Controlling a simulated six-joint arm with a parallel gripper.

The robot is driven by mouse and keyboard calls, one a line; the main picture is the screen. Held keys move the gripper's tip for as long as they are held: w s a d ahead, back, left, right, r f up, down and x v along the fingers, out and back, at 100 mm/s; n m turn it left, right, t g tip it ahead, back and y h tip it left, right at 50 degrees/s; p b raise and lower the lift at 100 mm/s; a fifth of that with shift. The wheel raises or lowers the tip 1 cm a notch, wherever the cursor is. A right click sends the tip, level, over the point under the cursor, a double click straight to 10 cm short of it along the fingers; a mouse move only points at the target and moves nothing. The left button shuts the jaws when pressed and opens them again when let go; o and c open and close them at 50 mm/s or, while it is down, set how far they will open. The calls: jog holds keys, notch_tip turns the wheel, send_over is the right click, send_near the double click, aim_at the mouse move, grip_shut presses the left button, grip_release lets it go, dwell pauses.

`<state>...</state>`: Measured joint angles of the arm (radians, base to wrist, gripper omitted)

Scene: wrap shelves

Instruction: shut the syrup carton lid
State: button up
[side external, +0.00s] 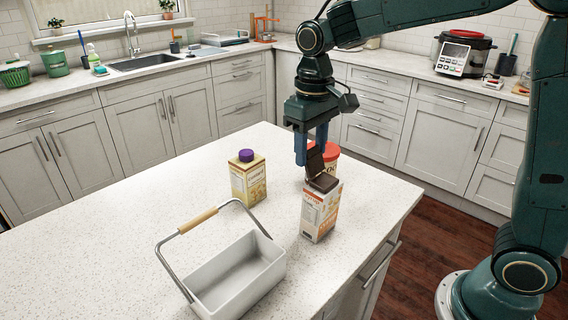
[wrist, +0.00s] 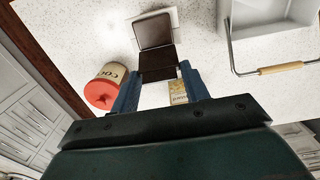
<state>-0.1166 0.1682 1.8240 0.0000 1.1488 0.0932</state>
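The syrup carton (side external: 318,215) is a white and orange box standing upright on the counter. Its brown lid (side external: 315,163) is open and stands up from the brown top. In the wrist view the raised lid (wrist: 158,66) shows between the fingertips, with the brown carton top (wrist: 153,32) beyond it. My gripper (side external: 311,157) points down just behind and above the lid. Its two blue fingers are apart, with nothing held. They also show in the wrist view (wrist: 160,78). I cannot tell whether a finger touches the lid.
A cocoa tub with a red lid (wrist: 100,92) stands close behind the carton. A yellow carton with a purple cap (side external: 248,178) stands to the left. A white basket (side external: 240,275) with a raised wooden handle is at the front. The counter's left side is clear.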

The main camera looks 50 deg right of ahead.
jog(key=shift+s+r, duration=0.2)
jog(key=shift+s, duration=0.4)
jog(key=shift+s+r, duration=0.15)
jog(key=shift+s, duration=0.45)
dwell(0.6)
jog(key=shift+s+r, duration=0.15)
jog(key=shift+s, duration=1.45)
dwell(3.1)
jog(key=o, duration=0.4)
jog(key=shift+r, duration=0.1)
jog(key=shift+r, duration=3.4)
